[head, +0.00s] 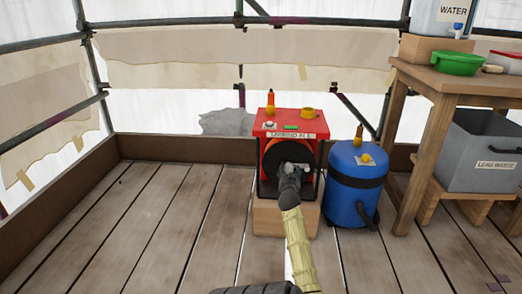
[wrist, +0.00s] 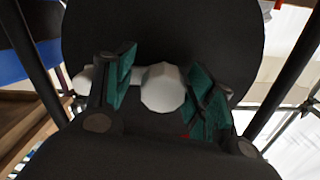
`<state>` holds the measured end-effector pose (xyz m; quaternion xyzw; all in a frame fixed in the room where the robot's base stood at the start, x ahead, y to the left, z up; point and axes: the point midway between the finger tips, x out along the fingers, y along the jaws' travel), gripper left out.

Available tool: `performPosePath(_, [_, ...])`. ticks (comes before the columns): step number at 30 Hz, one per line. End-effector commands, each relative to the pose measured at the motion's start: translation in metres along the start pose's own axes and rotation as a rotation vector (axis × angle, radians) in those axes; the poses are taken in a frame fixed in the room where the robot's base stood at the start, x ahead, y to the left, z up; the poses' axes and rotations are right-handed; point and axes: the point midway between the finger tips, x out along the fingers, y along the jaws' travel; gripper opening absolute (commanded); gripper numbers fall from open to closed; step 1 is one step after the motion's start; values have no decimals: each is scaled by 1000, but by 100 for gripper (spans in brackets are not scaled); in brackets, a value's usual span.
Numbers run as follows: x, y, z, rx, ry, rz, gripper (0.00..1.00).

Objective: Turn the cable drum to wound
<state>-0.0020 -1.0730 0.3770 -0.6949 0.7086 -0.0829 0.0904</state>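The cable drum is a red box (head: 290,122) with a round black disc (head: 271,160) on its front, set on a wooden block. In the wrist view the black disc (wrist: 215,35) fills the background. A pale grey crank with a rounded knob (wrist: 163,88) stands out from it. My gripper (head: 289,178) is in front of the disc in the head view and hides part of it. In the wrist view my gripper (wrist: 166,84) has its green-padded fingers on either side of the knob, spread apart. The pads lie close to the knob, with no clear grip on it.
A blue drum-shaped vacuum (head: 355,185) stands right of the red box. A wooden table (head: 455,83) with a green bowl (head: 457,63) and a water container (head: 440,15) is at the right, above a grey waste bin (head: 485,150). The plank floor at left is clear.

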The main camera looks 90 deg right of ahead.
Motion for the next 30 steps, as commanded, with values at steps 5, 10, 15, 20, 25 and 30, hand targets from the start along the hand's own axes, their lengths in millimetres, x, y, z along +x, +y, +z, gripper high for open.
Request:
performPosePath(5, [1, -3, -4, 0, 6, -5, 61])
performPosePath(10, [1, -4, -7, 0, 8, -6, 61])
performPosePath(15, [1, -8, -22, -1, 10, -7, 61])
performPosePath(20, [1, -15, -48, -2, 10, -8, 61])
performPosePath(25, [0, -22, -75, -2, 9, -7, 61])
performPosePath(30, [0, -26, -94, -1, 7, -6, 61])
